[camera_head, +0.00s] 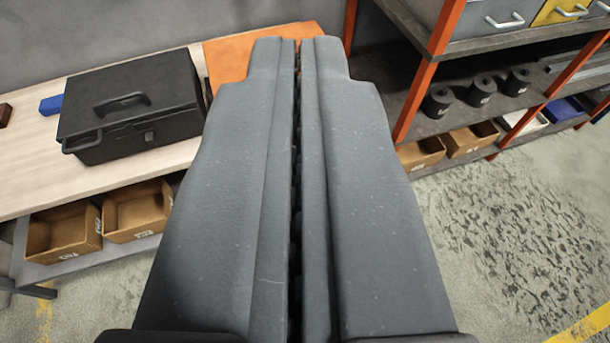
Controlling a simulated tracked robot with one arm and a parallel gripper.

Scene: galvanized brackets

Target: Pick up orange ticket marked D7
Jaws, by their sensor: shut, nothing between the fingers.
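My gripper (298,45) fills the middle of the view, pointing away from the camera. Its two grey fingers are shut with only a thin dark seam between them, and nothing is held. A flat orange piece (228,57) lies at the right end of the wooden bench, just left of the fingertips in the picture. The fingers hide part of it. I see no D7 marking on it, and I cannot tell whether it is the ticket. No other orange ticket shows.
The wooden bench (40,185) holds a black toolbox (130,105) and a blue block (51,104). Cardboard bins (65,235) sit on its lower shelf. An orange-posted rack (420,85) with black rolls (438,101) stands at right. Concrete floor (500,240) is open at lower right.

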